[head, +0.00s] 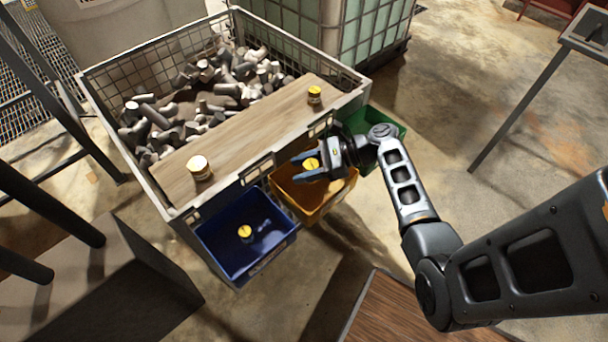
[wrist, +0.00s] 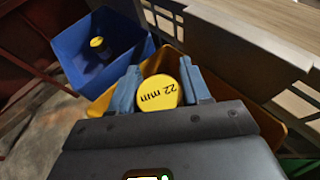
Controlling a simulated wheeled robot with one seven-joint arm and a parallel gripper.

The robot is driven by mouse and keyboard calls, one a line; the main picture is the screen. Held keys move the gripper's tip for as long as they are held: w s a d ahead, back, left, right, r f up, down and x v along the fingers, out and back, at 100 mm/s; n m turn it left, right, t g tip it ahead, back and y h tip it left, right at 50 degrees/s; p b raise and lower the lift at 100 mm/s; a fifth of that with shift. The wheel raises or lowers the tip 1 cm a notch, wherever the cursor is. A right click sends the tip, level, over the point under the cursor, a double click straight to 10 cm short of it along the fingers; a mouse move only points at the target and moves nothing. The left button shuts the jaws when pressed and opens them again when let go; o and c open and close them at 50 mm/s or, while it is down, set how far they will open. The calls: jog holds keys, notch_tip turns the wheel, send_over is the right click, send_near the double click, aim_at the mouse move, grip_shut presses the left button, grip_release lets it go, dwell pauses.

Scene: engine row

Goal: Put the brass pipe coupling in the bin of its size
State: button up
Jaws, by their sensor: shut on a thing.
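My gripper (head: 308,169) is shut on a brass pipe coupling (head: 311,163) over the yellow bin (head: 325,202). In the wrist view the coupling's yellow end (wrist: 158,94) reads "22 mm" and sits between my blue fingers; the yellow bin (wrist: 159,58) lies beneath. A blue bin (head: 219,237) hangs to the left with a yellow-topped coupling (head: 245,232) inside. A green bin (head: 389,119) hangs to the right, partly hidden by my arm. Two more couplings stand on the wooden board: a larger one (head: 199,167) at the left and a smaller one (head: 314,95) at the right.
The wooden board (head: 250,128) lies across a grey mesh crate (head: 141,62) full of metal pipe pieces (head: 215,85). The bins hang on the crate's near side. A dark block (head: 90,270) stands at lower left and a wooden top (head: 400,315) at the bottom.

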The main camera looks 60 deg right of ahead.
jog(key=shift+f, duration=1.7)
jog(key=shift+f+b, duration=0.45)
jog(key=shift+f, duration=0.2)
jog(key=o, duration=1.2)
jog(key=shift+s+f, duration=0.1)
jog(key=shift+r, duration=0.2)
jog(key=r+v, duration=0.1)
jog(key=v, duration=1.1)
